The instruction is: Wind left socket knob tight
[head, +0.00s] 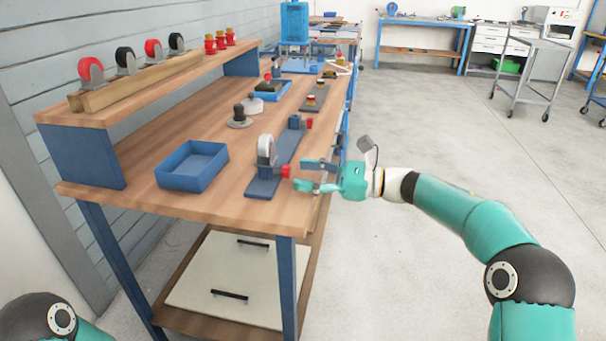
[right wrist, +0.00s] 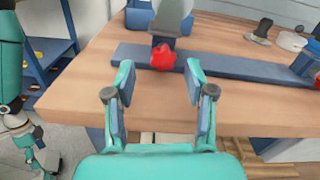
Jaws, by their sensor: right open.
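A long dark blue fixture bar (head: 267,178) lies along the bench's front edge. A red knob (head: 286,171) sticks out from the socket at its near end, beneath an upright grey plate with a round wheel-like part (head: 266,150). In the right wrist view the red knob (right wrist: 163,58) is at the left part of the bar, ahead of the fingertips. My right gripper (head: 301,175) is open and empty, its fingers pointing at the knob, apart from it; its fingers also show in the right wrist view (right wrist: 157,80). My left gripper is out of view.
A second red knob (head: 309,123) is at the bar's far end. An empty blue tray (head: 193,165) stands left on the bench (head: 225,205). A black-topped part (head: 240,118) stands behind. A raised shelf (head: 150,95) holds casters.

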